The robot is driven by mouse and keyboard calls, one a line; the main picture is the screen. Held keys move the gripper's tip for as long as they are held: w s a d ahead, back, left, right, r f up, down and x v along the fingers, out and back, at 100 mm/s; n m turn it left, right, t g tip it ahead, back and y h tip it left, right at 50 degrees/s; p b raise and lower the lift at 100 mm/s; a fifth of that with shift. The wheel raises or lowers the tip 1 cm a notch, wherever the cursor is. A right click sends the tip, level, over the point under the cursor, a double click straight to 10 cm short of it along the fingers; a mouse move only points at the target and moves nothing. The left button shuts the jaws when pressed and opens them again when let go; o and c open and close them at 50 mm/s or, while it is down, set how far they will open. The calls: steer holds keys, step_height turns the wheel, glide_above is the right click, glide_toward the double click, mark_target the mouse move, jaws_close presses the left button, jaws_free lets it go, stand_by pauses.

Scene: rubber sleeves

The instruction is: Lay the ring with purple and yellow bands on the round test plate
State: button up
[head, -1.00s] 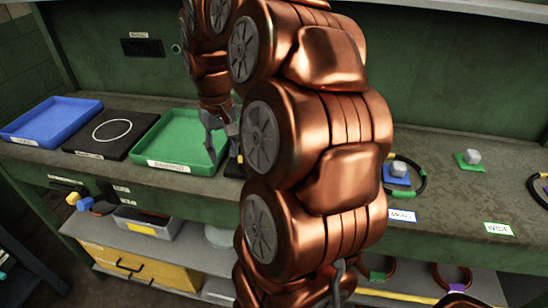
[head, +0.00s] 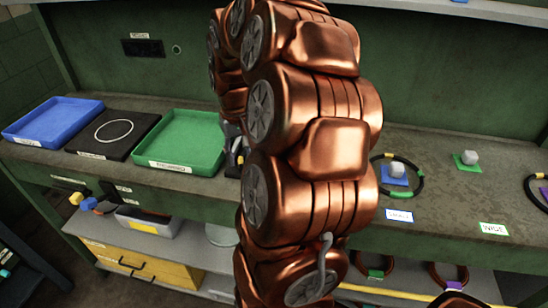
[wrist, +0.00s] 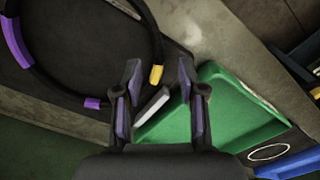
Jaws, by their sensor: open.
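A black ring with purple and yellow bands (wrist: 156,74) lies on a dark flat surface at the upper left of the wrist view. My gripper (wrist: 158,80) is open above its near edge, the yellow band close by the left finger. One stretch of the ring is hidden by that finger. In the head view my arm hides most of this spot; a yellow patch (head: 240,158) shows beside the arm. The test plate (head: 138,126) is a black square with a white circle, between the blue and green trays. It also shows at the lower right of the wrist view (wrist: 285,141).
A green tray (head: 150,160) stands between the plate and my gripper. A blue tray (head: 50,103) is at the far left. Right of my arm are a black ring with green bands (head: 420,188), grey pegs, and another purple-and-yellow-banded ring (head: 541,176) cut by the edge.

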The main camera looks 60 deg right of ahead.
mark_target(242, 167)
steer(key=shift+s+f+p, duration=0.1)
steer(key=shift+f+p, duration=0.4)
steer(key=shift+f, duration=1.15)
steer(key=shift+c, duration=0.4)
jaws_close()
